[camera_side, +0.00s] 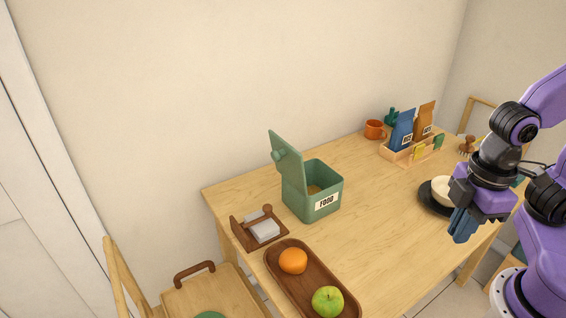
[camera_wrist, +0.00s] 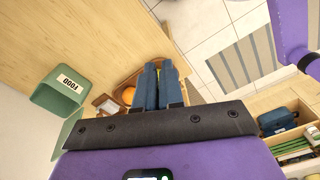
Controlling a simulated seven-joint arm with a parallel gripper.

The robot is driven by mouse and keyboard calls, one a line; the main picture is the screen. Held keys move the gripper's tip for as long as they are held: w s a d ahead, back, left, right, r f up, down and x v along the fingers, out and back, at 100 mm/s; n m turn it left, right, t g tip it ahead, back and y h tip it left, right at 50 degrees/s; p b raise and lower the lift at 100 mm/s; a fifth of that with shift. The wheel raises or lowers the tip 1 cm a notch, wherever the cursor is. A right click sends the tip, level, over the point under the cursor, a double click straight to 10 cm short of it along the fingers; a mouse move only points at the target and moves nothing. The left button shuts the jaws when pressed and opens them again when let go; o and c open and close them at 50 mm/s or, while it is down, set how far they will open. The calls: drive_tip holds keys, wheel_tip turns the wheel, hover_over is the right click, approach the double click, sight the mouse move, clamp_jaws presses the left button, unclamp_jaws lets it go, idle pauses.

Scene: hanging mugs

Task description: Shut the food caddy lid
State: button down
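The green food caddy (camera_side: 314,196) stands upright on the table with a FOOD label on its front. Its lid (camera_side: 288,165) is raised, standing steeply up from the left rim with a round knob on its outer face. The caddy (camera_wrist: 57,97) also shows at the left of the wrist view, with the lid (camera_wrist: 68,136) swung out below it. My gripper (camera_side: 462,228) hangs above the right side of the table, well away from the caddy. Its blue fingers (camera_wrist: 158,84) look closed together, holding nothing.
A wooden tray (camera_side: 337,281) with an orange (camera_side: 293,261) and a green apple (camera_side: 328,301) lies in front. A napkin holder (camera_side: 259,228) stands left of the caddy. A dark plate with a bowl (camera_side: 443,192) is beside my gripper. The table middle is clear.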

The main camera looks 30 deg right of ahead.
drive_tip(key=w+a+m+t+h, duration=0.2)
drive_tip(key=w+a+m, duration=0.4)
drive_tip(key=w, duration=0.7)
drive_tip(key=w+a+m+t+h, duration=0.1)
drive_tip(key=w+a+m+h, duration=0.15)
drive_tip(key=w+a, duration=0.85)
drive_tip(key=w+a+m+t+h, duration=0.2)
drive_tip(key=w+a+m, duration=0.35)
drive_tip(key=w, duration=1.05)
drive_tip(key=w+d+f, duration=0.4)
drive_tip(key=d+f, duration=0.2)
drive_tip(key=d, duration=0.3)
drive_tip(key=shift+w+d, duration=0.15)
drive_tip(key=shift+d, duration=0.15)
drive_tip(key=shift+d+r, duration=0.1)
